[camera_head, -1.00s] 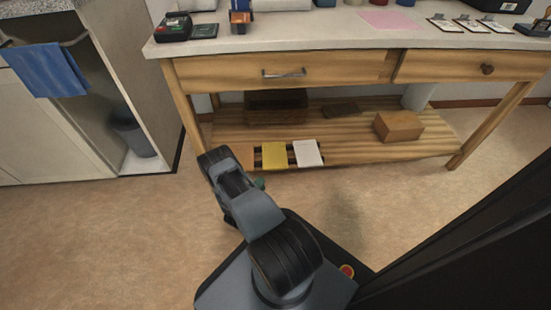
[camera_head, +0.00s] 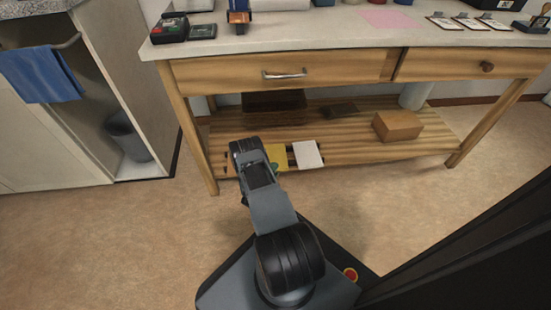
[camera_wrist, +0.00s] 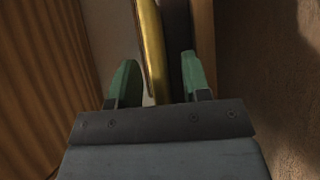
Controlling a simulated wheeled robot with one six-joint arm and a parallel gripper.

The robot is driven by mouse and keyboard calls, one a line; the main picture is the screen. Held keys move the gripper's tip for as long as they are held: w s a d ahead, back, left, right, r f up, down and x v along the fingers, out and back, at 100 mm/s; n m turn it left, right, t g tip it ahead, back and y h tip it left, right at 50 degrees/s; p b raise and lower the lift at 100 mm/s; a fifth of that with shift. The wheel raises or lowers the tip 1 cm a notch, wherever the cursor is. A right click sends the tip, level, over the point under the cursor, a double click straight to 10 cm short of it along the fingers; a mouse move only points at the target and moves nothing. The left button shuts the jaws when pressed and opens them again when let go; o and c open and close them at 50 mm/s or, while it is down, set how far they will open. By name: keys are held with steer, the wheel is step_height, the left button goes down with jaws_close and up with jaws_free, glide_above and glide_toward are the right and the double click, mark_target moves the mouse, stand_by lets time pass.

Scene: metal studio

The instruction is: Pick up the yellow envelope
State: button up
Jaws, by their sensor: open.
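The yellow envelope (camera_head: 277,153) stands in a dark rack at the front of the table's low slatted shelf, partly hidden by my arm. In the wrist view its yellow edge (camera_wrist: 153,50) runs between the two green fingertips of my gripper (camera_wrist: 158,80). The jaws are apart, with the envelope between them and gaps on both sides. In the head view only a bit of green fingertip (camera_head: 273,168) shows beside the envelope; the rest of the gripper is hidden behind my arm.
A white envelope (camera_head: 307,154) stands just right of the yellow one. A brown box (camera_head: 397,126) sits farther right on the low shelf (camera_head: 350,150). The tabletop edge and drawers (camera_head: 290,72) overhang the shelf. The floor in front is clear.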

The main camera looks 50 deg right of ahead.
steer(key=shift+d, duration=0.1)
jaws_close()
stand_by(0.4)
steer(key=shift+r, duration=0.1)
